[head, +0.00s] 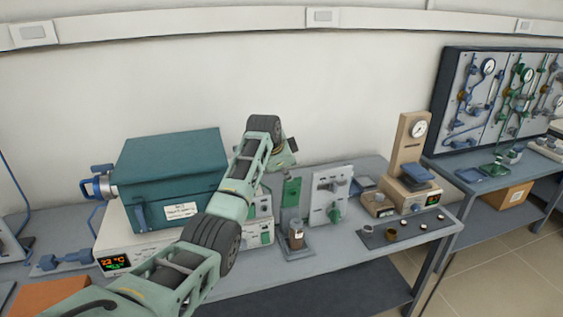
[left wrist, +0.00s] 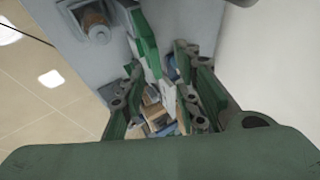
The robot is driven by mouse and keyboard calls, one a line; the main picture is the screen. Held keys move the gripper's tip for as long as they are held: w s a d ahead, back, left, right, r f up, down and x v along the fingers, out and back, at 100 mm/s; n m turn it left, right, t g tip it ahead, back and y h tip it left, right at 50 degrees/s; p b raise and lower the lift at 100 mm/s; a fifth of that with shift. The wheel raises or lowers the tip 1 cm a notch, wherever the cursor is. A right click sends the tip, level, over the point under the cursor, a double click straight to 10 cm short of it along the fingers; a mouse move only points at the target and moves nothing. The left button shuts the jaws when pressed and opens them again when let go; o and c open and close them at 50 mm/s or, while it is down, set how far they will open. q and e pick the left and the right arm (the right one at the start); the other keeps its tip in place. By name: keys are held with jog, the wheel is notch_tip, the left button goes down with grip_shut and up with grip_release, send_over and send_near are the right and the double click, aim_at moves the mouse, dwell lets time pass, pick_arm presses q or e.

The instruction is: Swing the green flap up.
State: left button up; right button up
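In the left wrist view a green strip (left wrist: 146,45), which looks like this flap, runs from the top edge towards the space between my fingers. My left arm reaches across the middle of the head view, and my left gripper (head: 287,153) is high, close above the flap. In the left wrist view its two fingers (left wrist: 160,95) are apart. I cannot tell whether a finger touches the flap. My right gripper is in neither view.
A teal furnace (head: 170,165) sits on a white controller box at left. Further right are a gauge post (head: 411,150) and a dark mat (head: 385,238) with small cups.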

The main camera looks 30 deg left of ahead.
pick_arm(q)
jog(key=v, duration=0.6)
dwell(0.4)
